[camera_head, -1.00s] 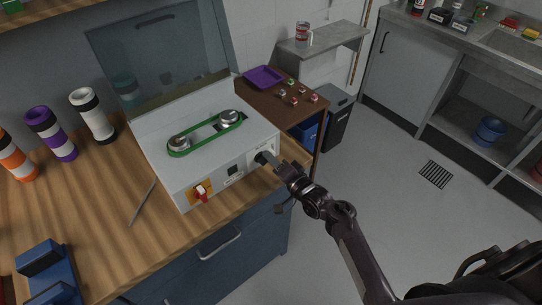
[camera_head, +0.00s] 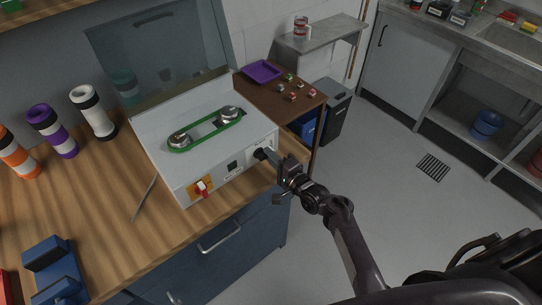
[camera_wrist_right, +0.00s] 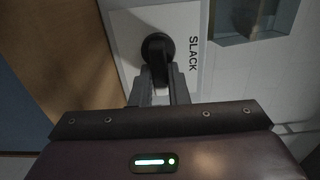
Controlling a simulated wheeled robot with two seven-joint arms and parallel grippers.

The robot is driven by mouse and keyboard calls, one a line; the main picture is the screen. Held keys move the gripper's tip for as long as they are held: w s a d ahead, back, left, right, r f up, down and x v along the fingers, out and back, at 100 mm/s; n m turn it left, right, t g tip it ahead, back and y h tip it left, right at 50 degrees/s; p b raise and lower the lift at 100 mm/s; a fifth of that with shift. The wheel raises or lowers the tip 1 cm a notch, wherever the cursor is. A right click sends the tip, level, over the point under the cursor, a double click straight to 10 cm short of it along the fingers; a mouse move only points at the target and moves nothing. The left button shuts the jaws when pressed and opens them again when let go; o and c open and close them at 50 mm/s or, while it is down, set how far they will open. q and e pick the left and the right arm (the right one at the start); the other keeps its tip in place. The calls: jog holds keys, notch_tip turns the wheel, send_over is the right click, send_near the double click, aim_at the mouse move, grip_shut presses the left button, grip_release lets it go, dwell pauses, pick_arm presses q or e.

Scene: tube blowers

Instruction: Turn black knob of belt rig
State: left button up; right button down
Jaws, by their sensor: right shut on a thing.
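The belt rig (camera_head: 205,150) is a white box on the wooden counter, with a green belt (camera_head: 206,131) looped around two metal pulleys on top. Its black knob (camera_head: 261,154) is at the right end of the front face. In the right wrist view the black knob (camera_wrist_right: 157,48) sits on a white plate marked "SLACK". My right gripper (camera_head: 270,158) is at the front of the rig, its fingers (camera_wrist_right: 158,88) shut on the knob, hiding part of it. My left gripper is not in view.
A red switch (camera_head: 202,188) on a yellow plate is at the left of the rig's front. A thin rod (camera_head: 144,198) and a blue stand (camera_head: 52,270) lie on the counter. A clear raised panel stands behind the rig. The floor to the right is open.

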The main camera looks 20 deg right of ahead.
jog(key=c, duration=1.4)
grip_release()
jog(key=shift+s, duration=0.1)
jog(key=b+v, duration=0.1)
jog(key=v, duration=0.6)
jog(key=shift+s+d, duration=0.15)
jog(key=shift+s, duration=0.15)
